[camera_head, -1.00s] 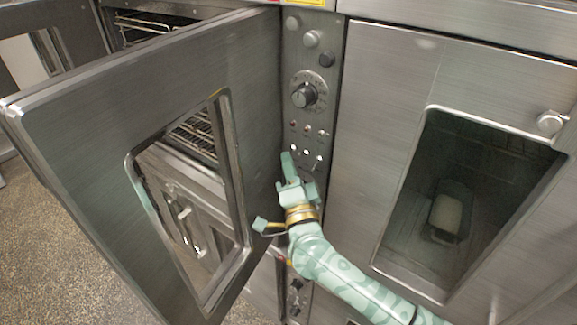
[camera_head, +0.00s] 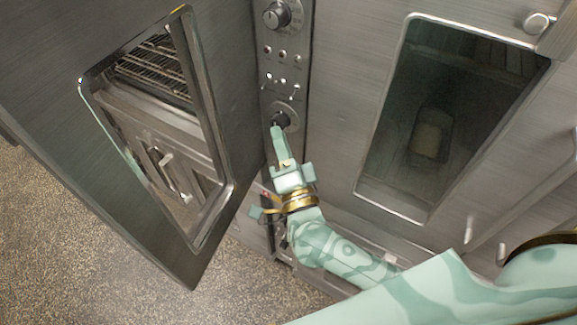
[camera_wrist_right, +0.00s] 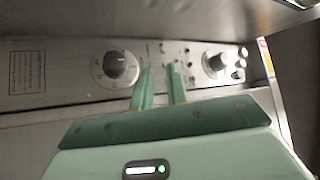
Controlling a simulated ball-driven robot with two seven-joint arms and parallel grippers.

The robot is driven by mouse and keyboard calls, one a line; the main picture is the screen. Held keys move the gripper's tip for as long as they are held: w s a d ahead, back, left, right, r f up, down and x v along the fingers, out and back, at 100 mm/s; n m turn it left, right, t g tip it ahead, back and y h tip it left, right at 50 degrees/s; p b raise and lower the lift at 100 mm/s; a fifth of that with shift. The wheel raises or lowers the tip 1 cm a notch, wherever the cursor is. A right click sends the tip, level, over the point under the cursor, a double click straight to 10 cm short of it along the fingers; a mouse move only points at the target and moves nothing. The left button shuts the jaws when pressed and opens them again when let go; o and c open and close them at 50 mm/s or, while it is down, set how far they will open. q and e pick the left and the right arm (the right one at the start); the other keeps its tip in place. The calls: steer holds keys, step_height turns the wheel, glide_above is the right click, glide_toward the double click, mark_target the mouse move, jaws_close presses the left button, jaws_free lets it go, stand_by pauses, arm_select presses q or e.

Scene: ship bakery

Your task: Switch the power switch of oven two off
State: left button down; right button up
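A narrow steel control panel (camera_head: 289,36) stands between an open oven door and a windowed door. It carries small lights (camera_head: 282,54) above a row of small toggle switches (camera_head: 283,80), with a dial above and a lower dial (camera_head: 281,118) below. Which switch is oven two's power switch, and its position, I cannot tell. My right gripper (camera_head: 277,131) is in front of the lower dial, below the switches, partly covering it. In the right wrist view, the fingers (camera_wrist_right: 160,77) are apart with nothing between them, beside the lower dial (camera_wrist_right: 115,68). My left gripper is out of view.
The open oven door (camera_head: 215,100) stands close to the left of my right gripper. A closed door (camera_head: 335,110) with a dark window is on the right, with a pale loaf-like object (camera_head: 432,135) visible behind it. Speckled floor (camera_head: 75,240) is clear at the lower left.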

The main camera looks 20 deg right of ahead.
steer(key=v, duration=0.5)
steer(key=shift+s+f+b, duration=0.1)
steer(key=shift+s+b, duration=0.2)
steer(key=shift+b, duration=0.1)
